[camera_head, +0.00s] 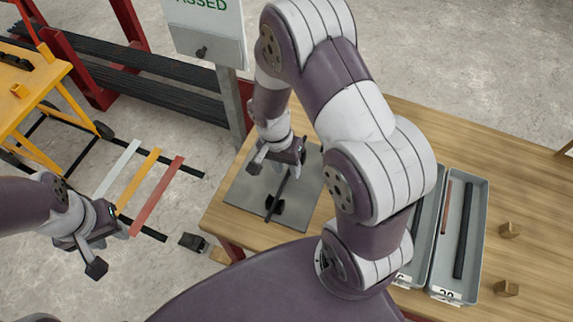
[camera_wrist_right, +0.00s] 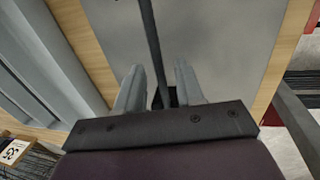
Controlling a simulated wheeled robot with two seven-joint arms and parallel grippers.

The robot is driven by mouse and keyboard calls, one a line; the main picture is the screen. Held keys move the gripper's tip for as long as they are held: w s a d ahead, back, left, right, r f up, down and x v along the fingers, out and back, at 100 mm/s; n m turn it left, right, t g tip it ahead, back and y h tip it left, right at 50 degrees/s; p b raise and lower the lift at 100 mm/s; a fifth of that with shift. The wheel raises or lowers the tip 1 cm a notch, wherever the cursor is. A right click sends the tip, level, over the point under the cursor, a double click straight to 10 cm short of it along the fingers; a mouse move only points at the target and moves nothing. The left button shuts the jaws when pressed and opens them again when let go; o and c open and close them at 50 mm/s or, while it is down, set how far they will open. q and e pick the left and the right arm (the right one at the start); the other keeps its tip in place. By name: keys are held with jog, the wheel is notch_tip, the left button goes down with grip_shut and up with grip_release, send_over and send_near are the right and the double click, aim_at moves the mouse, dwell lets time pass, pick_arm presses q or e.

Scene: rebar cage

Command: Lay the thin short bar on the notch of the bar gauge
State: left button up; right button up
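The thin short bar (camera_head: 282,184) is dark and slim, above the grey plate (camera_head: 240,195) on the table. Its near end crosses the small black bar gauge (camera_head: 276,206) and appears to lie at its notch; exact contact cannot be told. My right gripper (camera_head: 279,160) is over the far part of the plate, around the bar. In the right wrist view, the bar (camera_wrist_right: 149,35) runs between the two fingers of the right gripper (camera_wrist_right: 159,80), with gaps visible on both sides. My left gripper (camera_head: 109,250) is open and empty, off the table's left side.
Grey trays (camera_head: 484,235) stand on the wooden table (camera_head: 525,190) at right; one holds a reddish bar and a dark bar. Small wooden blocks (camera_head: 509,230) lie beside them. A sign post (camera_head: 232,105) and dark bar rack (camera_head: 150,88) stand behind.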

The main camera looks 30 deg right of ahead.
jog(key=shift+r+p, duration=0.3)
jog(key=shift+r, duration=0.15)
notch_tip(320, 180, up, 11)
jog(key=w+a, duration=0.2)
jog(key=s+r+n+t+y, duration=0.1)
jog(key=s+n+t, duration=0.2)
jog(key=s+n, duration=0.3)
jog(key=n, duration=0.4)
jog(key=shift+s+a+r, duration=0.15)
jog(key=shift+a+r, duration=0.1)
